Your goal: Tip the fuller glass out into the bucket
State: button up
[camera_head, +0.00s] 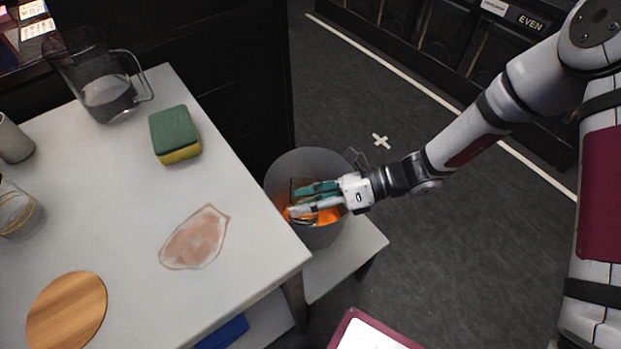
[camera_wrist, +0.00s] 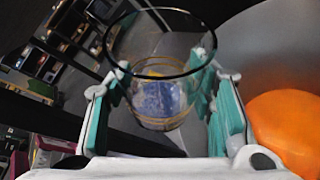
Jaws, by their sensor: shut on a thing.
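My gripper (camera_head: 308,200) is shut on a clear glass (camera_wrist: 160,108). The glass has a dark rim and gold bands, and it sits between the teal finger pads in the wrist view. In the head view the gripper and glass are over the mouth of the grey bucket (camera_head: 287,170), and the fingers mostly hide the glass. I cannot tell clearly how far it is tilted or whether liquid is in it. Something orange shows inside the bucket, and large at the right of the wrist view (camera_wrist: 285,130). Another gold-banded glass (camera_head: 14,212) stands at the table's left edge.
The white table (camera_head: 130,235) holds a clear jug (camera_head: 108,92) with some liquid, a green and yellow sponge (camera_head: 175,135), a round wooden board (camera_head: 68,312), a grey cup (camera_head: 12,140) and a pinkish flat patch (camera_head: 195,238). The bucket stands on a lower ledge (camera_head: 350,250) beside the table.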

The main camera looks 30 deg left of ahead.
aim_at(301, 223)
jog(key=shift+s+d+r+n+t+p, duration=0.25)
jog(key=shift+s+r+n+t+p, duration=0.25)
jog(key=shift+p, duration=0.3)
jog(key=shift+s+d+f+n, duration=0.2)
jog(key=shift+s+f+n, duration=0.3)
jog(key=shift+n, duration=0.1)
jog(key=shift+s+d+r+n+t+y+p, duration=0.2)
jog(key=shift+s+r+n+t+y+p, duration=0.15)
jog(key=shift+s+n+t+p, duration=0.45)
jog(key=shift+s+d+f+n+t+p, duration=0.1)
jog(key=shift+f+n+t+p, duration=0.2)
jog(key=shift+n+p, duration=0.2)
